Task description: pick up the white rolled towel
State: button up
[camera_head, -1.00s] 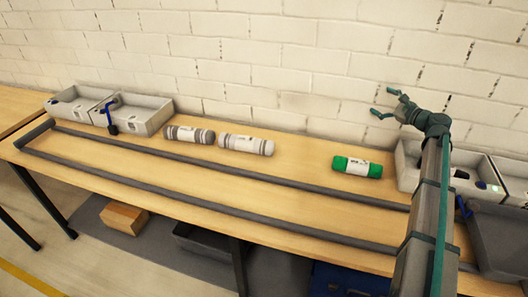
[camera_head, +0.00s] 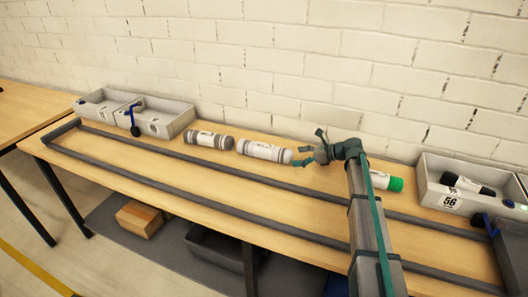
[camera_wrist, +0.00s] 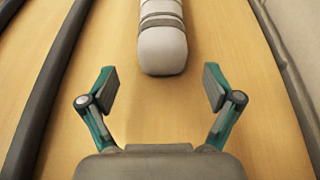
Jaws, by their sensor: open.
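The white rolled towel (camera_head: 264,151) lies on the wooden table in the head view, with grey bands around it. In the wrist view the white roll (camera_wrist: 163,48) lies lengthwise ahead, its near end just beyond the fingertips and roughly midway between them. My gripper (camera_head: 309,146) is open and empty, close to the right end of the white roll. In the wrist view both fingers of my gripper (camera_wrist: 159,88) are spread apart with bare table between them.
A grey roll (camera_head: 209,140) lies left of the white one. Grey bins stand at the left (camera_head: 166,126) and right (camera_head: 440,204). A dark rail (camera_head: 140,185) runs along the table; the wall is behind.

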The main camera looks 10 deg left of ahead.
jog(key=shift+p+x, duration=0.5)
jog(key=shift+x, duration=2.3)
jog(key=shift+w+r, duration=0.15)
jog(key=shift+r, duration=0.05)
jog(key=c, duration=1.3)
jog(key=shift+r, duration=0.15)
jog(key=shift+c, duration=0.2)
